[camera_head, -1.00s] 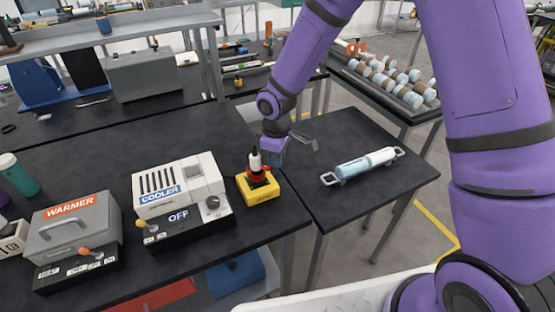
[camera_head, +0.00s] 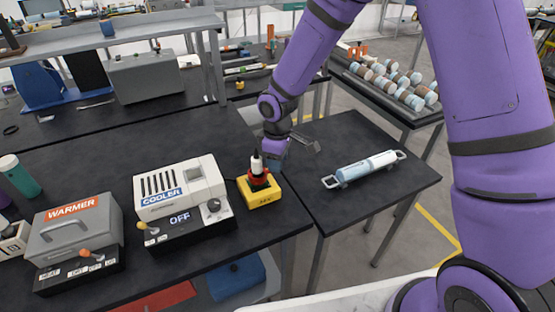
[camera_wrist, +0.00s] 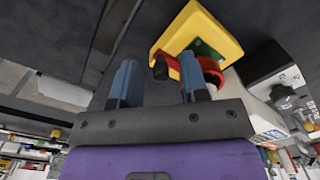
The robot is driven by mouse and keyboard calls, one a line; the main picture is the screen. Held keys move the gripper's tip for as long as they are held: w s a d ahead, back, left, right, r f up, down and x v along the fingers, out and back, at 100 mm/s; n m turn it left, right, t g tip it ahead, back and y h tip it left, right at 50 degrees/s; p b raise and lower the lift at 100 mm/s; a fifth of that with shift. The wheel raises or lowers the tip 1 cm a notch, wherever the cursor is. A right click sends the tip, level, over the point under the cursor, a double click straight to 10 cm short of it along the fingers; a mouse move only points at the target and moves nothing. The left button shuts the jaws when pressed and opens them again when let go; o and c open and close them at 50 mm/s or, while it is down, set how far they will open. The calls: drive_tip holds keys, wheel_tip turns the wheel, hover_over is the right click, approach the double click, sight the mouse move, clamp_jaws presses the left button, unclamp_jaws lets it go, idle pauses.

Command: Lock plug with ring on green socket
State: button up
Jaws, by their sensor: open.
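A yellow box (camera_head: 261,197) sits on the dark table near its right edge, just right of the cooler. On it is a red ring (camera_head: 259,180) with a black-and-white plug (camera_head: 257,163) standing upright in it. In the wrist view the yellow box (camera_wrist: 225,36) shows a green socket part (camera_wrist: 206,49) beside the red ring (camera_wrist: 211,70). In the head view my gripper (camera_head: 290,150) is just behind and right of the plug. The socket is hidden in the head view.
A cooler machine (camera_head: 182,200) stands left of the yellow box, and a warmer (camera_head: 75,232) further left. A light-blue cylinder with end handles (camera_head: 366,168) lies on the side table at right. The table behind the cooler is largely clear.

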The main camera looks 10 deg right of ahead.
wheel_tip(320, 180, up, 11)
idle(0.5)
drive_tip(key=shift+f, duration=0.1)
drive_tip(key=s+d+r+m+t, duration=0.1)
drive_tip(key=s+d+r+m, duration=0.2)
drive_tip(key=s+d+r, duration=0.4)
drive_tip(key=s+d+r+m+t, duration=0.25)
drive_tip(key=d+r, duration=0.35)
drive_tip(key=r, duration=0.4)
drive_tip(key=s+d+r+m+t, duration=0.1)
drive_tip(key=s+d+r+m, duration=0.1)
drive_tip(key=s, duration=0.6)
drive_tip(key=s+d+r+m, duration=0.3)
drive_tip(key=s+d+m, duration=0.2)
drive_tip(key=s, duration=0.4)
drive_tip(key=shift+d+t, duration=0.2)
drive_tip(key=shift+t, duration=0.15)
